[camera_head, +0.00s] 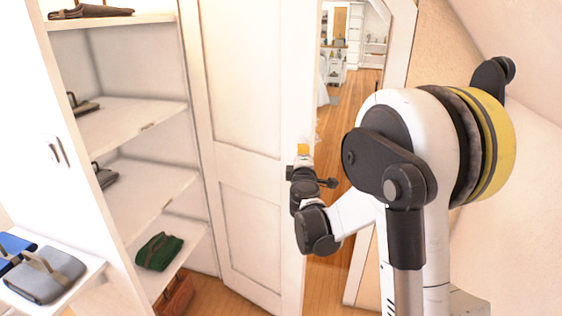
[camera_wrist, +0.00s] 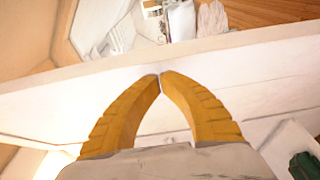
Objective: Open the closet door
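A tall white panelled door (camera_head: 240,130) stands swung out beside an open closet with shelves (camera_head: 135,120). My gripper (camera_head: 303,148) is at the door's right edge, about mid-height; only a small yellow part of it shows there. In the wrist view, the two yellow fingers of my gripper (camera_wrist: 160,76) meet at their tips, with nothing visible between them. The white door (camera_wrist: 60,105) crosses behind them as a broad band, and the tips lie over it near its upper edge. I cannot tell whether they touch it.
A white panel with a dark handle (camera_head: 57,150) stands at the left. Bags lie on the shelves, among them a green bag (camera_head: 160,250) and a grey bag (camera_head: 45,275). Right of the door, an opening shows wooden floor (camera_head: 345,125). A sloped wall (camera_head: 520,200) is close on the right.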

